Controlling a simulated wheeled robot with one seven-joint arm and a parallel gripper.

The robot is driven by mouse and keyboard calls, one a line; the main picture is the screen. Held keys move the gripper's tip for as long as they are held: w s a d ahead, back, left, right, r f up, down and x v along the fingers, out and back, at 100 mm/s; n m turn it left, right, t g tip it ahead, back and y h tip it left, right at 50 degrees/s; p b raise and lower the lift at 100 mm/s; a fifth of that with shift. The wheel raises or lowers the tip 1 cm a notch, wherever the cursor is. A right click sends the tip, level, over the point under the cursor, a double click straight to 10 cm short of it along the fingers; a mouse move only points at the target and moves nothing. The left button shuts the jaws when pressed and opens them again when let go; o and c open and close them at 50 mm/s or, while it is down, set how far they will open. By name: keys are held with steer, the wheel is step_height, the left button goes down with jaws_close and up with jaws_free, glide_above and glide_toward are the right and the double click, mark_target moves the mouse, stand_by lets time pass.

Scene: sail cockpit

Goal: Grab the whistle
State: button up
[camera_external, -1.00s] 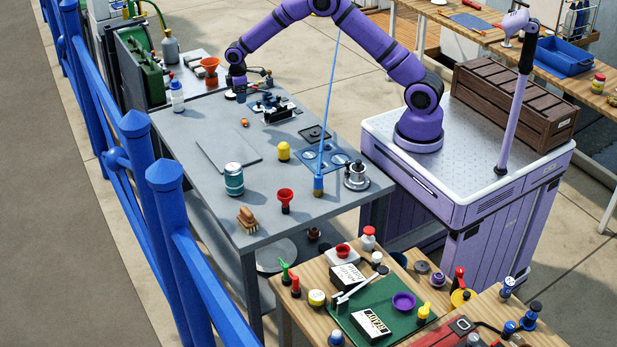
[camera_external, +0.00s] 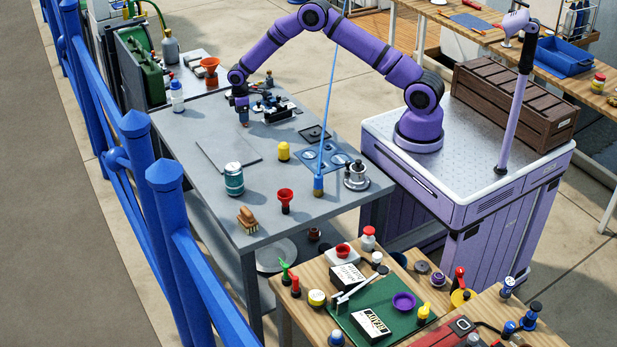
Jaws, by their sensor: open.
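A small orange thing, likely the whistle (camera_external: 245,124), lies on the grey table towards its far end. It is mostly covered by my gripper and too small to make out clearly. My gripper (camera_external: 243,115) points down right over it, with its fingertips at or just above it. The gripper is open; I cannot tell whether the fingers are on either side of the orange thing or touch it.
A black device (camera_external: 279,114) stands close to the right of my gripper. A blue rope (camera_external: 328,115) rises from the table.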

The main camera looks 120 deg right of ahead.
steer(key=shift+f, duration=1.55)
steer(key=c, duration=1)
step_height(320, 180, up, 10)
